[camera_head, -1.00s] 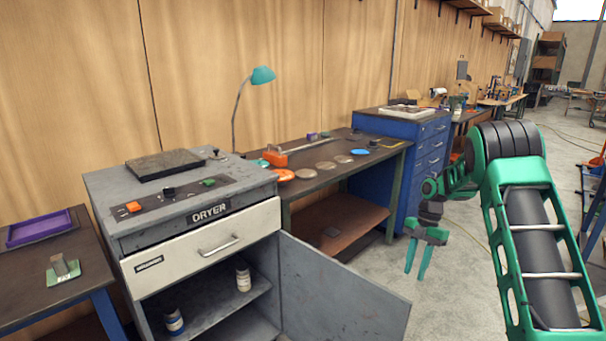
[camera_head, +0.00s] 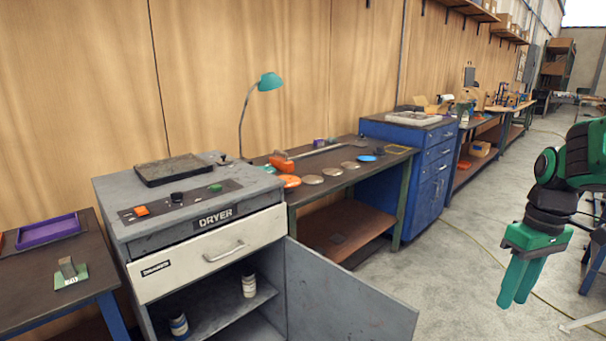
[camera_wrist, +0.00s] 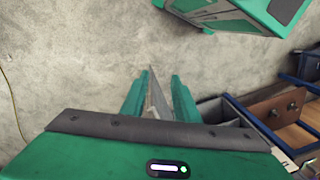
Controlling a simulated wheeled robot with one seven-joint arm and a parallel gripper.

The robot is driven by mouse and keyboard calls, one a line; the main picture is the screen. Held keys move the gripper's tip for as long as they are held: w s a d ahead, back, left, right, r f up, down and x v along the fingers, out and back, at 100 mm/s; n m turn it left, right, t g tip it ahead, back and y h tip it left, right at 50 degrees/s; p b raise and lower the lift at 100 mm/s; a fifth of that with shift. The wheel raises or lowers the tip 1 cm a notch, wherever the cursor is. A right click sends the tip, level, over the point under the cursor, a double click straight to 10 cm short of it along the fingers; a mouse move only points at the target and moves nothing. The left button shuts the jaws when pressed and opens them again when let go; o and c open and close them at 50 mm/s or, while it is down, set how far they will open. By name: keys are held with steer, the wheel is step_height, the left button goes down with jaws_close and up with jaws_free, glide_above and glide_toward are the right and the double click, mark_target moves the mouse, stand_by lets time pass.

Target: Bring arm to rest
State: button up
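My gripper (camera_head: 517,303) hangs at the right side of the head view, over the concrete floor. Its two green fingers point down, and I see nothing held in them there. In the wrist view my gripper (camera_wrist: 158,80) shows its two fingers apart with a gap between them. A thin grey panel shows through that gap; I cannot tell its distance, but it looks like background. My arm is folded at the right edge of the head view, mostly outside the picture.
The grey dryer (camera_head: 195,205) stands at left with its door (camera_head: 350,305) swung open toward the floor. A workbench (camera_head: 340,185) with discs and a blue drawer cabinet (camera_head: 405,180) line the wall. Concrete floor (camera_head: 455,265) is clear between the cabinet and my gripper.

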steer(key=s+f+m, duration=0.1)
steer(key=s+m, duration=0.8)
steer(key=s, duration=0.7)
steer(key=shift+s+a+f+m+t+h, duration=0.3)
steer(key=shift+s+a+f, duration=0.05)
steer(key=shift+s+a, duration=0.1)
steer(key=shift+d, duration=0.1)
